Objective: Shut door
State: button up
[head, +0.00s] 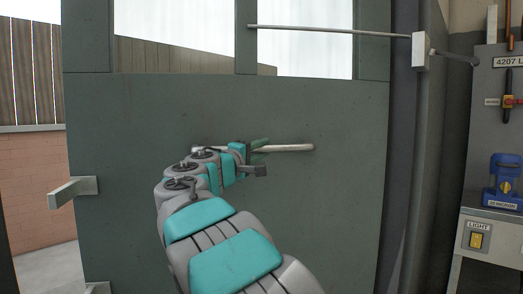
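A large grey-green door (120,130) with window panes in its upper part fills the middle of the head view. To the left of its left edge an opening shows the outside. A pale horizontal bar handle (293,148) is mounted across the door's middle. My arm reaches up from the bottom, and my gripper (257,150) is at the handle, overlapping its middle part in the picture. The fingers are small and partly hidden by the wrist, so whether they grip the bar cannot be told.
A metal rod (330,31) runs from the door's upper part to a bracket (421,51) at right. A grey bracket (72,191) juts out at the door's left edge. A brick wall (38,185) stands outside. A blue device (503,183) and a light switch (476,239) are at far right.

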grip_shut()
jog(key=shift+f, duration=0.1)
dwell(0.8)
